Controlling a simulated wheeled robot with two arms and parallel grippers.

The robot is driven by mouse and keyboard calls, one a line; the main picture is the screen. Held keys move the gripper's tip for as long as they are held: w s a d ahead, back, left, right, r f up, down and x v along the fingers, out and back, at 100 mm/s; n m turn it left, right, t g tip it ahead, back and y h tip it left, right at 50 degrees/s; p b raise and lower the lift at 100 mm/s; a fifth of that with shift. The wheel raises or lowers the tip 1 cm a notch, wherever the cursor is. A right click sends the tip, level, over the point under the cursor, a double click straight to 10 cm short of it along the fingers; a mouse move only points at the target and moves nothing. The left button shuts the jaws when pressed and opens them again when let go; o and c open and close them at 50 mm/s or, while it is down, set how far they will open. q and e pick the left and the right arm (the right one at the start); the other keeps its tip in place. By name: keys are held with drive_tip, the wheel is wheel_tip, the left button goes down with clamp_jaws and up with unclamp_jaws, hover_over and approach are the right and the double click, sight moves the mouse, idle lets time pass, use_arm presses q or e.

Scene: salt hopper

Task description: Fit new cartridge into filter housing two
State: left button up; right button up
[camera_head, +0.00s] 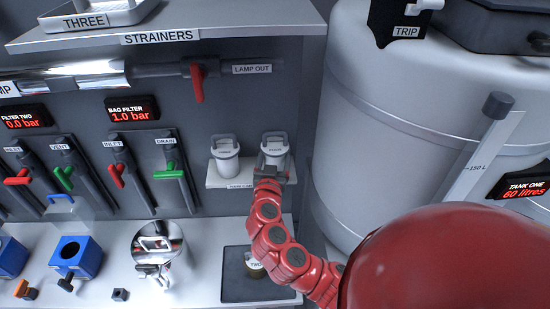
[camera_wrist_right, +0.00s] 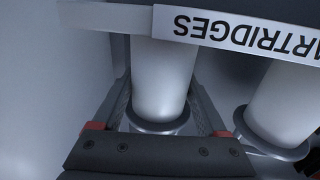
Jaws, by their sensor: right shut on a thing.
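A white new cartridge (camera_head: 273,147) with a grey handle stands at the right end of a small wall shelf. My right gripper (camera_head: 270,174) is at this cartridge and shut on it. In the right wrist view, the cartridge (camera_wrist_right: 163,82) lies between the fingers of the gripper (camera_wrist_right: 158,120). A second white cartridge (camera_head: 225,158) stands to its left, and also shows in the wrist view (camera_wrist_right: 285,105). A blue housing (camera_head: 75,258) with a dark round opening sits on the bench, a clear cover above it. The FILTER TWO display (camera_head: 25,117) reads 0.0 bar. My left gripper is not in view.
The shelf (camera_head: 216,182) has a label on its edge. A dark tray (camera_head: 232,288) on the bench holds an item marked TWO (camera_head: 255,264). A shiny steel vessel (camera_head: 158,245) stands left of the tray. A large pale tank (camera_head: 375,150) rises close on the right.

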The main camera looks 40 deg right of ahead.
drive_tip(key=c, duration=0.6)
drive_tip(key=shift+o, duration=0.2)
